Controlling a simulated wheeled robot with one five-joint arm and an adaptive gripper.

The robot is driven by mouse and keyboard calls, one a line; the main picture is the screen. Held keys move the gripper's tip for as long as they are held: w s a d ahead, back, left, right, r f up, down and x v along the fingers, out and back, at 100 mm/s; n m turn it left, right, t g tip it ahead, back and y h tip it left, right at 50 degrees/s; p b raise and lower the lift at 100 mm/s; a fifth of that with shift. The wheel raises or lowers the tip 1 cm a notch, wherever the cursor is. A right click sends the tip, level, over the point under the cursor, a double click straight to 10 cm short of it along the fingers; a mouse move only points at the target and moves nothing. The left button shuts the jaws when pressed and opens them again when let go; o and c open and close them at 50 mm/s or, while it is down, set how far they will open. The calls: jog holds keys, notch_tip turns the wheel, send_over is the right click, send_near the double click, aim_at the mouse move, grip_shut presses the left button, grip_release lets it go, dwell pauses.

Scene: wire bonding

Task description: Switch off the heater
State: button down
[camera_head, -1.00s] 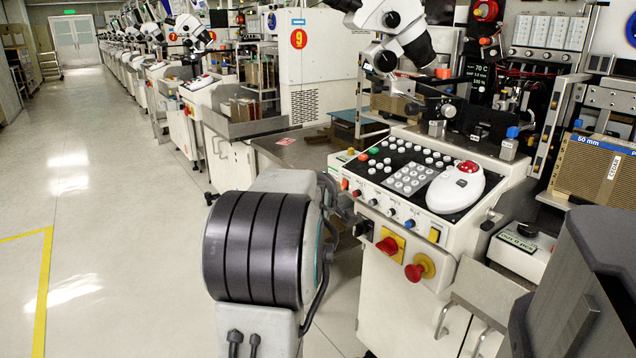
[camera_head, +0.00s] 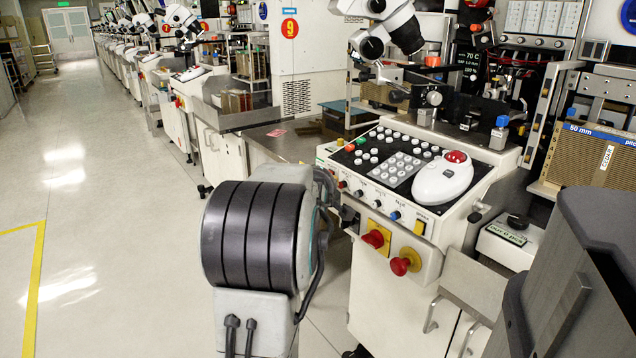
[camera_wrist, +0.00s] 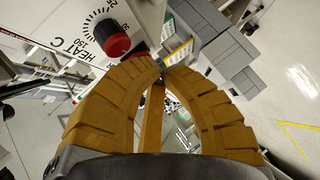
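The heater dial (camera_wrist: 78,24), marked "HEAT C" with a printed scale, is on a white panel at the upper left of the wrist view. Its black knob with a red rim (camera_wrist: 114,40) sits just beyond and left of my fingertips. They look apart, though the depth gap is hard to judge. My gripper (camera_wrist: 162,67) has brown ribbed fingers that arch inward, with their tips together and nothing visible held. In the head view my arm hides the gripper, and I cannot pick out the heater dial there.
The head view shows the white bonding console (camera_head: 395,300) with red mushroom knobs (camera_head: 401,263), a button panel (camera_head: 372,180) and a white mouse-like controller (camera_head: 442,180). A microscope (camera_head: 385,30) stands above. The left floor is clear.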

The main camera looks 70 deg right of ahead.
jog(key=shift+a+r+p, duration=0.1)
jog(key=shift+r+p, duration=0.5)
jog(key=shift+r, duration=0.25)
dwell(0.4)
